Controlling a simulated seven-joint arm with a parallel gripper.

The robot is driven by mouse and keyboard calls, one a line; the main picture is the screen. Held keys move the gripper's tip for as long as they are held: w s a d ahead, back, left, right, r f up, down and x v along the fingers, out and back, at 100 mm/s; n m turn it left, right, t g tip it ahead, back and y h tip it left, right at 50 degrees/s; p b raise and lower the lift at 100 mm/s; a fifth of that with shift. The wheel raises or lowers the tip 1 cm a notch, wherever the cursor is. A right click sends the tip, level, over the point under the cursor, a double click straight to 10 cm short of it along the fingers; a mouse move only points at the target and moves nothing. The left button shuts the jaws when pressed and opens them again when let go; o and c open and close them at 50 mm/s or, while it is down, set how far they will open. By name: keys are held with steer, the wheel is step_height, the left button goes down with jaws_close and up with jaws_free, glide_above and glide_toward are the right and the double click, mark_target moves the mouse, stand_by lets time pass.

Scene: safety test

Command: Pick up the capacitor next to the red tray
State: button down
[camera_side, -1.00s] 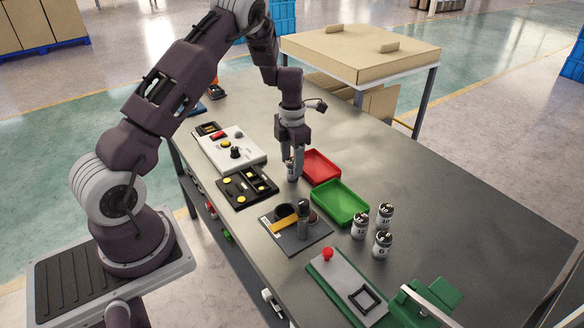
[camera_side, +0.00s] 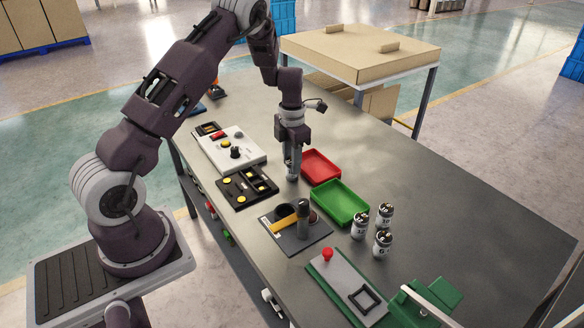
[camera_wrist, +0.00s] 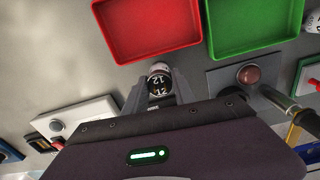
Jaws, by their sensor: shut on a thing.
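The capacitor (camera_wrist: 159,80) is a small can with a black face marked with numbers, seen between my fingers in the wrist view. My gripper (camera_side: 292,172) points down at the table beside the left edge of the red tray (camera_side: 321,167). In the wrist view my gripper (camera_wrist: 160,92) is shut on the capacitor, with a finger on each side of it. The red tray (camera_wrist: 150,50) lies just beyond the capacitor there and looks empty. In the side view the fingers mostly hide the capacitor; I cannot tell whether it still touches the table.
A green tray (camera_side: 341,203) adjoins the red one. Several other capacitors (camera_side: 383,243) stand to its right. A black fixture with yellow parts (camera_side: 246,187), a white panel (camera_side: 228,148) and a dark plate with a post (camera_side: 296,232) lie nearby. The table's right side is clear.

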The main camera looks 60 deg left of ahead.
steer(key=shift+r, duration=3.25)
